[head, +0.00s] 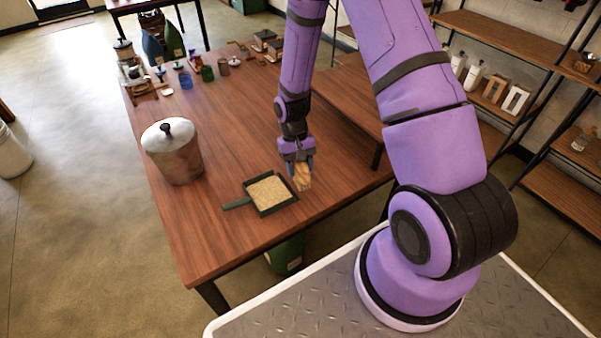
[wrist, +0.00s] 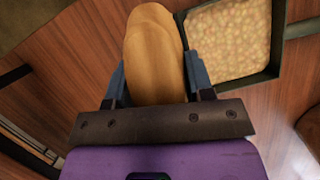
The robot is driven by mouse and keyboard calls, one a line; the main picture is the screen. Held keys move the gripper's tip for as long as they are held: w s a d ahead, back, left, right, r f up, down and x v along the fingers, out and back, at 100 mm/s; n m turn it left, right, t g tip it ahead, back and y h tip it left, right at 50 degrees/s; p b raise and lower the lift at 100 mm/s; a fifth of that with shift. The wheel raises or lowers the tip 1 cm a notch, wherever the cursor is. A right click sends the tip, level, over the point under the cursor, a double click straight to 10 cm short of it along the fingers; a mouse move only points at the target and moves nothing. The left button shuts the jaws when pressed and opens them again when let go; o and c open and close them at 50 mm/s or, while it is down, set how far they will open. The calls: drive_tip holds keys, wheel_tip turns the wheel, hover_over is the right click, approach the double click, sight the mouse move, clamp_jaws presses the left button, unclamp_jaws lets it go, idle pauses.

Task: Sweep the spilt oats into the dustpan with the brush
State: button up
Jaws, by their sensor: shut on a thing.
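My gripper (head: 299,167) is shut on the brush (head: 302,178), a tan, wooden-looking piece. In the wrist view the brush (wrist: 152,50) sits between the two blue-grey fingers. The dark green dustpan (head: 291,203) lies on the wooden table, just left of the brush in the head view, with its handle pointing left. The oats (head: 268,190) are a pale layer inside the dustpan. In the wrist view the dustpan (wrist: 281,30) and the oats (wrist: 228,40) are at the upper right. No loose oats show on the visible tabletop; the brush's underside is hidden.
A large lidded metal pot (head: 174,155) stands left on the table (head: 225,130). Small cups, bottles and other items crowd the far end. A lower wooden surface (head: 350,98) adjoins at right, with shelves beyond. The table's middle is clear.

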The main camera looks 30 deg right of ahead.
drive_tip(key=shift+r, duration=1.6)
